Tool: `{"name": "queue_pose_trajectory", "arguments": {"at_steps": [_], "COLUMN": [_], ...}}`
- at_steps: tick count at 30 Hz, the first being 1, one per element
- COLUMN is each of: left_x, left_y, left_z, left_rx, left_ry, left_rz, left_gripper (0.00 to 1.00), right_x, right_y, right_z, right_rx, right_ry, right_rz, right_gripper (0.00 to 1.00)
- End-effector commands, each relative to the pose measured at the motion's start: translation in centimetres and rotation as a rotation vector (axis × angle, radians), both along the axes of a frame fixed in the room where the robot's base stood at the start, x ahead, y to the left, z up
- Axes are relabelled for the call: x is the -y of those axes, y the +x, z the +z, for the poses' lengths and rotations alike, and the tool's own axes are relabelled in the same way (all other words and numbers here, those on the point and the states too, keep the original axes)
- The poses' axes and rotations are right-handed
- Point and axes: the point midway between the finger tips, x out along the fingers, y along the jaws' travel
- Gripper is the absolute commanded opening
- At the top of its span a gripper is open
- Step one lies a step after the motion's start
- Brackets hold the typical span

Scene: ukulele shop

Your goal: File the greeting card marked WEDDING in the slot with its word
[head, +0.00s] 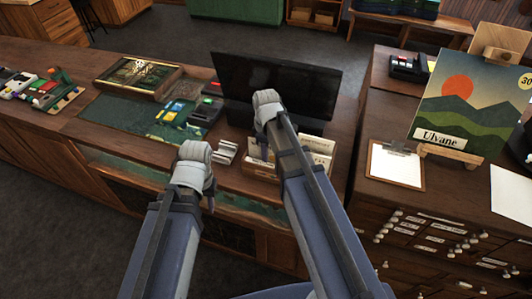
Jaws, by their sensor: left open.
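A wooden card rack (261,174) stands on the counter with pale cards (317,150) upright in it. Its words are too small to read, so I cannot tell which card is marked WEDDING or which slot bears that word. My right gripper (262,124) is over the rack's left part, and its fingers are mostly hidden by my own arm. I cannot see whether it holds anything. My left gripper (209,201) is open, left of the rack at the counter's front, mostly hidden by its wrist. Small pale pieces (225,152) lie between it and the rack.
A dark monitor (305,86) stands right behind the rack. A card terminal (206,112) and a green mat (115,112) are to the left, with a framed tray (139,78) behind. On the right counter are a clipboard (396,165) and a landscape picture (466,105).

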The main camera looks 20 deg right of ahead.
Motion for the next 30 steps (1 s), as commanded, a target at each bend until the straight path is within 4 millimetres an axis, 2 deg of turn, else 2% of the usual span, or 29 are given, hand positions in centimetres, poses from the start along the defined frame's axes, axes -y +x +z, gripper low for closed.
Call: {"name": "queue_pose_trajectory", "arguments": {"at_steps": [1, 17, 23, 30], "left_x": [0.0, 0.0, 0.0, 0.0], "left_y": [0.0, 0.0, 0.0, 0.0], "left_z": [-0.1, 0.3, 1.9, 5.2], "left_rx": [0.000, 0.000, 0.000, 0.000], "left_ry": [0.000, 0.000, -0.001, -0.002], "left_rz": [0.000, 0.001, 0.004, 0.009], "left_gripper": [0.40, 0.40, 0.40, 0.40], "right_x": [-0.2, -0.3, -0.2, -0.1], "right_y": [-0.5, -0.6, -0.4, -0.2], "right_z": [-0.1, 0.3, 1.9, 5.2], "right_rx": [-0.010, -0.012, -0.007, -0.005], "right_ry": [0.005, 0.008, 0.005, 0.003], "right_rz": [0.002, 0.004, 0.002, 0.001], "right_gripper": [0.40, 0.40, 0.40, 0.40]}}
